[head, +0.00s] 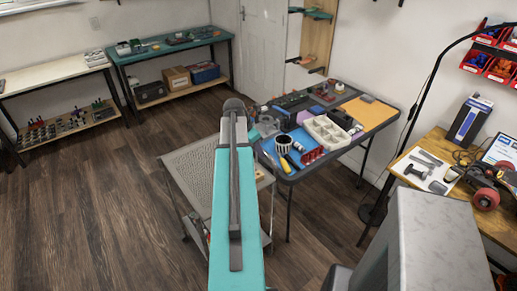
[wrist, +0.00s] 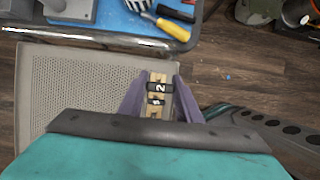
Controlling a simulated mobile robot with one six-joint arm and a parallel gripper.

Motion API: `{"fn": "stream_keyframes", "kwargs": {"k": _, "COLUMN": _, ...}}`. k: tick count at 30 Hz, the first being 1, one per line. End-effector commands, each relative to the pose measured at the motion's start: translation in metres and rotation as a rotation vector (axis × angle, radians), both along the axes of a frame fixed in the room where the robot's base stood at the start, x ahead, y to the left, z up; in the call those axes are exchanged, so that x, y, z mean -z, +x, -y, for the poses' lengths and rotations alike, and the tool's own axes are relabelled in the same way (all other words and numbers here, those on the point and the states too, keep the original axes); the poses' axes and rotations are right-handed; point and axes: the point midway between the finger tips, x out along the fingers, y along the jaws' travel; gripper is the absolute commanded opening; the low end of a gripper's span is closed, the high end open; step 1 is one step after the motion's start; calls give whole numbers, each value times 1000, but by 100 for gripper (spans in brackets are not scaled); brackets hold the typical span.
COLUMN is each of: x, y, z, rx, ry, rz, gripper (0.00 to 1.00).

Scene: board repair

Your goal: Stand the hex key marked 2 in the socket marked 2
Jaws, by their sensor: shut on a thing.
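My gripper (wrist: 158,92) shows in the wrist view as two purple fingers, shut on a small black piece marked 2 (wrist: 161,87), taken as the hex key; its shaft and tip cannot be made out. Behind and below it, between the fingers, is a tan wooden block (wrist: 154,76). A second black mark with a small white sign sits just below the 2; I cannot read it surely. The tan block also shows at the right edge of the grey cart in the head view (head: 262,174), partly behind my arm. My arm hides the gripper there. The socket marked 2 is not clear.
The grey perforated cart (wrist: 75,85) lies under and left of the gripper. A dark-edged table (head: 290,180) with a blue mat, screwdrivers and a white tray (head: 328,133) adjoins it. A wooden desk (head: 435,150) stands right. Open floor (head: 90,200) lies left.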

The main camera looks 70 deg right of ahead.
Motion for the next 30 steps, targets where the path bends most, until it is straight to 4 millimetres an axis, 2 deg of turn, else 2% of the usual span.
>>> {"fn": "stream_keyframes", "kwargs": {"k": 5, "x": -1, "y": 27, "z": -11, "rx": -4, "ry": -1, "rz": 0, "gripper": 9}}
{"fn": "stream_keyframes", "kwargs": {"k": 14, "x": -3, "y": 99, "z": -49, "rx": -1, "ry": 0, "rz": 0, "gripper": 9}}
{"fn": "stream_keyframes", "kwargs": {"k": 23, "x": -6, "y": 175, "z": -104, "rx": 4, "ry": -1, "rz": -1, "gripper": 9}}
{"fn": "stream_keyframes", "kwargs": {"k": 30, "x": -10, "y": 231, "z": -156, "rx": 9, "ry": 0, "rz": 0, "gripper": 9}}
